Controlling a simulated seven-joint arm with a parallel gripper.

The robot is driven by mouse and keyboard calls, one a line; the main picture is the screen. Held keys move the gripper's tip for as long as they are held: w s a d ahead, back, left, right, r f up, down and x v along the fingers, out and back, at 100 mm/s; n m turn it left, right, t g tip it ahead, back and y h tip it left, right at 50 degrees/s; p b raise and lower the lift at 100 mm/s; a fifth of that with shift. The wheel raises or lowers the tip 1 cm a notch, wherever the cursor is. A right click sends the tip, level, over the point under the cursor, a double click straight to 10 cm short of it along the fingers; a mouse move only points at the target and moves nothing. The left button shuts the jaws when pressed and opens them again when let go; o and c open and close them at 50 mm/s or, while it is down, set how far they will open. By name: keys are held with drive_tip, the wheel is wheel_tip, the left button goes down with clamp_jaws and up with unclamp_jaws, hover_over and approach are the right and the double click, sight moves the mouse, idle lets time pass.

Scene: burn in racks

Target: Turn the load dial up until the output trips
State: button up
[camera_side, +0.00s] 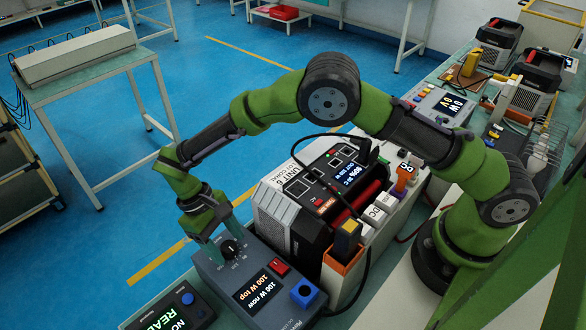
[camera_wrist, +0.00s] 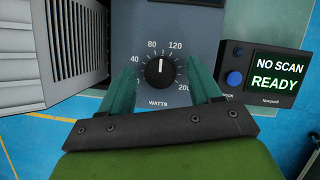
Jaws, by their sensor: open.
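The black load dial (camera_wrist: 160,71) sits on the grey-blue load box (camera_wrist: 124,28), with its white pointer up between 80 and 120 on a watts scale. In the side view, the dial (camera_side: 231,250) is on the box's top panel; the box display (camera_side: 258,291) reads 100 W now and 100 W top. My gripper (camera_wrist: 162,66) is open, one teal finger on each side of the dial, with gaps visible. In the side view, my gripper (camera_side: 220,243) reaches down over the dial. Unit 6 (camera_side: 318,190) stands behind the box, its small screen lit and partly readable.
A red switch (camera_side: 279,267) and a blue socket (camera_side: 304,292) are on the load box. A scanner reading NO SCAN READY (camera_wrist: 275,73) sits beside it. Labelled blocks (camera_side: 375,213) and a black cable are close to Unit 6. Blue floor lies beyond the bench edge.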

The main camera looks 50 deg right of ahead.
drive_tip(key=v, duration=1.6)
drive_tip(key=shift+r, duration=0.4)
drive_tip(key=shift+w, duration=0.15)
drive_tip(key=s+d+r+m+t+y, duration=0.1)
drive_tip(key=s+d+r+t, duration=0.1)
drive_tip(key=d+r, duration=0.35)
drive_tip(key=s+d+r+m+t+y, duration=0.1)
drive_tip(key=s+d+r+t, duration=0.15)
drive_tip(key=d, duration=0.55)
drive_tip(key=s+d+r+m+t, duration=0.2)
drive_tip(key=s+d+t, duration=0.1)
drive_tip(key=s+d, duration=0.3)
drive_tip(key=s+d+r+m+t+y, duration=0.1)
drive_tip(key=s+d+r+m+t, duration=0.1)
drive_tip(key=s+d, duration=0.4)
drive_tip(key=s+m+t, duration=0.1)
drive_tip(key=s+t, duration=0.1)
drive_tip(key=s, duration=0.2)
